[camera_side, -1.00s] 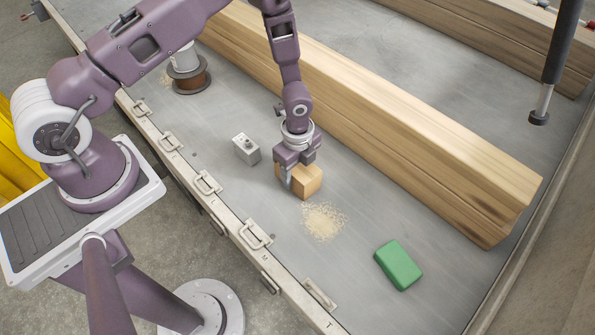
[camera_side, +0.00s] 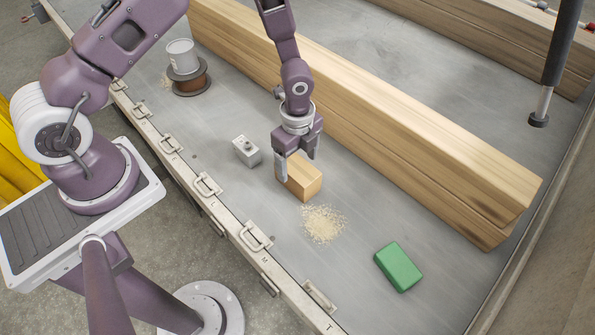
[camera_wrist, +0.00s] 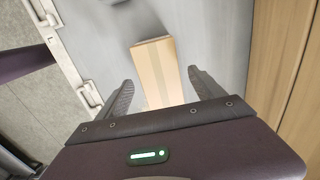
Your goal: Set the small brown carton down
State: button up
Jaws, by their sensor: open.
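The small brown carton (camera_side: 304,180) rests on the grey trailer bed, just behind a patch of sawdust. In the wrist view the carton (camera_wrist: 158,72) lies between and beyond the two spread fingers of my gripper (camera_wrist: 162,88), with a gap on both sides. Its near end is hidden behind the gripper body.
Long wooden beams (camera_side: 400,130) lie to the right of the carton. A grey switch box (camera_side: 246,150) stands to its left, and a green block (camera_side: 398,267) lies front right. A spool (camera_side: 190,82) and a white tub (camera_side: 181,56) stand at back left. The latched side rail (camera_side: 232,228) edges the bed.

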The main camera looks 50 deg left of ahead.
notch_tip(320, 180, up, 7)
jog(key=shift+f, duration=0.2)
notch_tip(320, 180, up, 12)
jog(key=a+n+t, duration=0.2)
jog(key=a+n, duration=0.1)
jog(key=n, duration=0.1)
notch_tip(320, 180, up, 10)
jog(key=n+t+y, duration=0.1)
jog(key=n, duration=0.4)
send_over(297, 167)
jog(key=s+a, duration=0.5)
jog(key=s, duration=0.1)
jog(key=s+r+n+t, duration=0.1)
jog(key=s+r+n, duration=0.2)
jog(key=s, duration=0.4)
jog(key=s+r+n+t+h, duration=0.1)
jog(key=s+r+n, duration=0.3)
jog(key=s+n, duration=0.2)
jog(key=shift+s+d+r+t, duration=0.15)
jog(key=shift+s+d+t, duration=0.2)
jog(key=shift+s, duration=0.55)
